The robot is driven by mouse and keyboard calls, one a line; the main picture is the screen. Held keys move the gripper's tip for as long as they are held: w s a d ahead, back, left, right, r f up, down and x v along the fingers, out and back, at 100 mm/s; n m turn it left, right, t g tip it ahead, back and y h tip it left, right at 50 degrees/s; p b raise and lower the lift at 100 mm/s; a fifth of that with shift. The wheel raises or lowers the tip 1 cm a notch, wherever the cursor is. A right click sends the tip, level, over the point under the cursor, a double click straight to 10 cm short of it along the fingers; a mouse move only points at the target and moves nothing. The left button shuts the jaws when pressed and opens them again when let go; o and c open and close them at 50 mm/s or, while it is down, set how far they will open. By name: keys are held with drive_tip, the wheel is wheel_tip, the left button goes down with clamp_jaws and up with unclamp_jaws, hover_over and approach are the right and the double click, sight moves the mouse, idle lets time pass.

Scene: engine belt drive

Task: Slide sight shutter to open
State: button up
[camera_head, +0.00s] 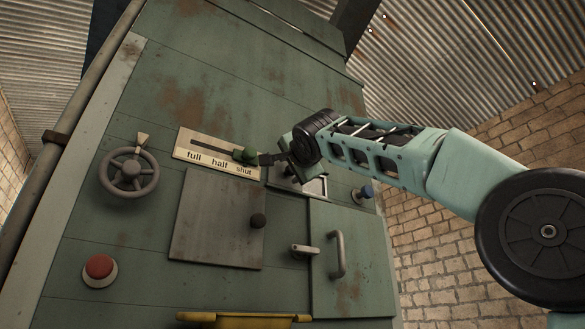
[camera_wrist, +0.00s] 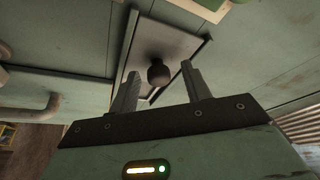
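The sight shutter looks to be the small pale grey framed plate (camera_head: 316,187), partly hidden behind my gripper in the head view. In the wrist view a grey plate (camera_wrist: 175,42) lies between dark rails and carries a dark round knob (camera_wrist: 158,74). My gripper (camera_head: 272,160) is beside the plate in the head view, near the green lever knob. In the wrist view my gripper (camera_wrist: 160,72) is open, one finger on each side of the dark knob. The fingers do not visibly touch it, and its depth between them is unclear.
A lever plate marked full, half, shut (camera_head: 190,158) with a green knob (camera_head: 249,155) is close left of my gripper. Below are a grey panel with a dark knob (camera_head: 205,225) and a handled door (camera_head: 350,280).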

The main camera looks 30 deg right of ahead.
drive_tip(key=shift+s, duration=0.1)
drive_tip(key=b+v, duration=0.8)
drive_tip(key=v, duration=0.9)
drive_tip(key=shift+b, duration=0.3)
drive_tip(key=shift+a+f, duration=0.1)
drive_tip(key=shift+f, duration=0.05)
